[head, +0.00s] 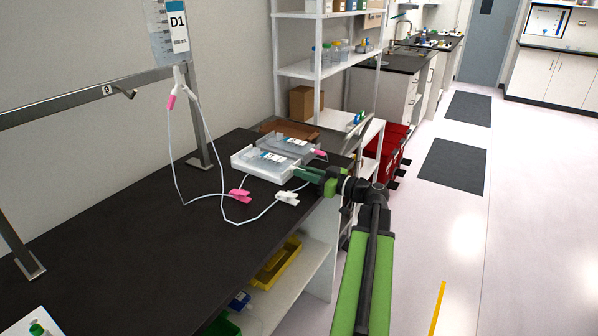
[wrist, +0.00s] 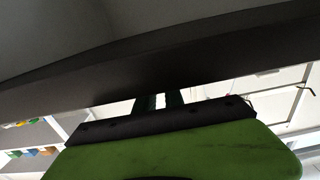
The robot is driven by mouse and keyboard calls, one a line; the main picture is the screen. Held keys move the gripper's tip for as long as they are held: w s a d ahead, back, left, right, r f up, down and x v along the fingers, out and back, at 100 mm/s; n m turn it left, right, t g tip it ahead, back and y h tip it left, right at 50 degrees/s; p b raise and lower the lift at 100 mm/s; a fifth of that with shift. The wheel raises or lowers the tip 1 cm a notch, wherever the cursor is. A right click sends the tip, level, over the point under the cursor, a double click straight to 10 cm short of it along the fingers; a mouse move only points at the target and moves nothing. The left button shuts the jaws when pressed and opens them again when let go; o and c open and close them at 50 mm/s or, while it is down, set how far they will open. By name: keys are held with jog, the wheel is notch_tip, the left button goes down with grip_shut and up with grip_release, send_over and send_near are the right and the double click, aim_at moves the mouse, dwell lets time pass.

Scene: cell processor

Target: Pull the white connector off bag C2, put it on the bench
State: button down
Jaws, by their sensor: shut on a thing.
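My gripper (head: 303,174) is at the right end of the front white tray (head: 250,171) on the dark bench (head: 120,228). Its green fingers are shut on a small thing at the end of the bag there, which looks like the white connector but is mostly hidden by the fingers. A labelled bag (head: 265,159) lies flat in this tray; its label is too small to read, so I cannot confirm it is C2. In the wrist view the fingers (wrist: 160,101) show with a narrow bright gap between them, and the held thing cannot be made out.
A second tray with a bag (head: 292,143) lies behind, a pink piece (head: 320,153) at its right end. A pink clamp (head: 239,194) and a white clamp (head: 287,198) on thin tubing from hanging bag D1 (head: 172,28) lie in front.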

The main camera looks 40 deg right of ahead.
aim_at(314, 185)
dwell(0.4)
jog(key=shift+s+d, duration=0.1)
jog(key=shift+s, duration=0.45)
jog(key=shift+v, duration=1)
jog(key=shift+s, duration=0.25)
jog(key=shift+f+b, duration=1.2)
jog(key=c, duration=1.4)
grip_release()
jog(key=shift+o, duration=0.2)
